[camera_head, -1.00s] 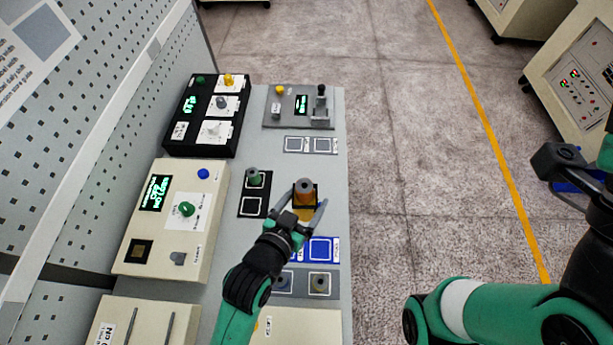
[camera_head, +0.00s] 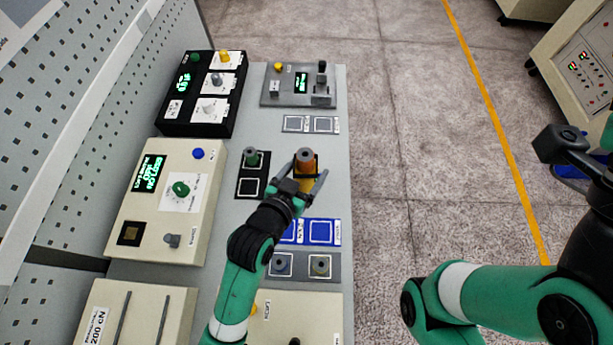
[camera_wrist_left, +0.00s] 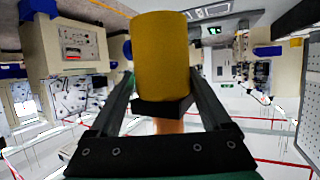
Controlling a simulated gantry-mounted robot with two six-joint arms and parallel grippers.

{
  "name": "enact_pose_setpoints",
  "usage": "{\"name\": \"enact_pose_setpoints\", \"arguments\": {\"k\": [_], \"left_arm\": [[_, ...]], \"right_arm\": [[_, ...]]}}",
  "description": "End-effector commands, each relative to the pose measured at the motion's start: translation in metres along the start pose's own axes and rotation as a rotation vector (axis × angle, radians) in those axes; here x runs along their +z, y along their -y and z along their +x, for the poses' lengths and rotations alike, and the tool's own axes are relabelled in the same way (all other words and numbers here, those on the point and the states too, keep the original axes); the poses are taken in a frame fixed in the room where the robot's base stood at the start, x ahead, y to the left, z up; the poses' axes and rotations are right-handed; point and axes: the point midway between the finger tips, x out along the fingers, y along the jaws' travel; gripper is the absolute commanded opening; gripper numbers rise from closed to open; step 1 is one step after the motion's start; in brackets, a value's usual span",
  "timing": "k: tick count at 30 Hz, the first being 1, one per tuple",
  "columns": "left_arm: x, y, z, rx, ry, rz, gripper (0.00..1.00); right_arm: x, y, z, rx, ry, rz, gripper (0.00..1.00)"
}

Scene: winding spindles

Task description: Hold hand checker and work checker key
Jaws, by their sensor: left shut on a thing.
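My left gripper (camera_head: 306,186) is shut on a hand-held piece over the table. It seems to be the hand checker: a yellow cylindrical handle (camera_wrist_left: 162,60), a dark square block and a copper-coloured spindle (camera_head: 305,160) with a grey top. In the left wrist view the yellow handle stands between the two fingers, with the dark block and copper part below it. I cannot tell which control is the checker key. A beige box (camera_head: 135,232) has a lit green display (camera_head: 149,173), a green knob (camera_head: 180,189), a blue button (camera_head: 198,153) and a grey switch (camera_head: 172,240). My right gripper is not clearly visible.
A green spindle (camera_head: 250,157) stands on a black pad left of the held piece. A black box (camera_head: 170,125) and a grey device (camera_head: 268,98) are farther back. Blue pads (camera_head: 321,232) and a grey tray (camera_head: 300,275) with two spindles lie nearer. Open floor lies right.

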Motion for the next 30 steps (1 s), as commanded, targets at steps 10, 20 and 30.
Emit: {"name": "enact_pose_setpoints", "arguments": {"k": [10, 20, 30], "left_arm": [[0.013, 0.011, 0.031, -0.001, -0.004, 0.0, 0.0], [0.024, 0.02, 0.058, 0.0, -0.004, 0.0, 0.0], [0.034, 0.03, 0.086, -0.001, -0.004, 0.0, 0.0]], "right_arm": [[0.022, 0.0, -0.024, 0.0, 0.0, 0.0, 1.0], [0.041, 0.0, -0.045, 0.0, 0.0, 0.0, 1.0], [0.062, 0.0, -0.068, 0.0, 0.0, 0.0, 1.0]]}}
